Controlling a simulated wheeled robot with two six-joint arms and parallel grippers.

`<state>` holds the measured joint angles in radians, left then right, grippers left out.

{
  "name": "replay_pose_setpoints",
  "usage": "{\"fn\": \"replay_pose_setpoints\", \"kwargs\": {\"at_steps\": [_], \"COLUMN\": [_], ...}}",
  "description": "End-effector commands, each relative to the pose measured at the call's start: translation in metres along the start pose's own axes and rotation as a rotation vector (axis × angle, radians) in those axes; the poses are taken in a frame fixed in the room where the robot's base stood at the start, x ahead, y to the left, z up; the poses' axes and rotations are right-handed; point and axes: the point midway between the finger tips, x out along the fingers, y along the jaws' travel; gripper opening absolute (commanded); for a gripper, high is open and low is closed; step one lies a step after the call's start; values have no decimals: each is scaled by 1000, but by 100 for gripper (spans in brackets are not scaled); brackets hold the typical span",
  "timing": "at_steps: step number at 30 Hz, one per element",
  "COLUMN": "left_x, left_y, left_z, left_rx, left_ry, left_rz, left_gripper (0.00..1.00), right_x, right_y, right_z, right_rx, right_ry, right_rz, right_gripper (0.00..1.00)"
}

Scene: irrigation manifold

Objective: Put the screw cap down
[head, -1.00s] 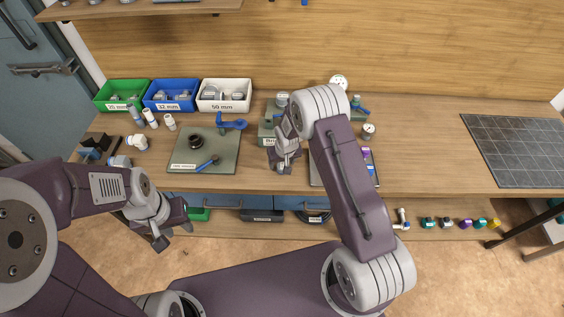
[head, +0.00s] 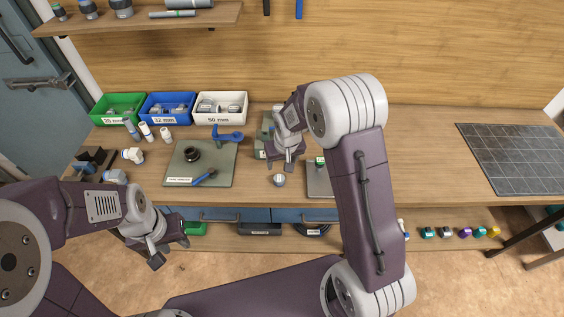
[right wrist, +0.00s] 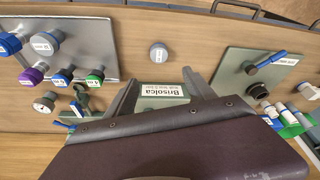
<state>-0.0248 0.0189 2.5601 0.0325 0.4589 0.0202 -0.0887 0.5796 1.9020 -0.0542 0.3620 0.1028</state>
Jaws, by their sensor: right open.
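The screw cap, small, round and grey-white (head: 279,180), sits on the bare wooden bench near its front edge, between the green mat and the grey tray. It also shows in the right wrist view (right wrist: 158,53), with clear wood around it. My right gripper (head: 287,163) is open and empty just behind the cap and apart from it. In the right wrist view its two spread fingers (right wrist: 162,88) frame a label reading Brisolca. My left gripper (head: 171,250) is open and empty in front of the bench, low at the left.
A green mat (head: 221,173) bears a black ring (head: 192,154) and a blue-handled tool (head: 204,177). The grey tray (right wrist: 85,28) holds several coloured fittings. Green, blue and white bins (head: 220,121) stand at the back left. The bench at right is clear up to a dark grid panel (head: 515,160).

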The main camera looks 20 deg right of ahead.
Motion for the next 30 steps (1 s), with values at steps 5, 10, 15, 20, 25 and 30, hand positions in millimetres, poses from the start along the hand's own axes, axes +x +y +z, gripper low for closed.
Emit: {"fn": "replay_pose_setpoints", "kwargs": {"at_steps": [5,10,15,20,25,30], "left_x": [0,0,0,0,24,19], "left_y": [0,0,0,0,0,0], "left_z": [0,0,0,0,2,2], "left_rx": [0,0,0,0,0,0], "left_ry": [0,0,0,0,0,0], "left_rz": [0,0,0,0,0,0], "left_gripper": [36,36,36,36,36,36], "right_x": [-39,-86,-99,-98,-75,-80], "right_y": [9,17,18,18,18,18], "right_z": [52,150,190,190,197,195], "right_rx": [18,50,60,59,59,59], "right_ry": [-56,-154,-195,-196,-196,-196], "right_rz": [0,-7,-11,-11,-11,-11], "right_gripper": [63,63,63,63,63,63]}}
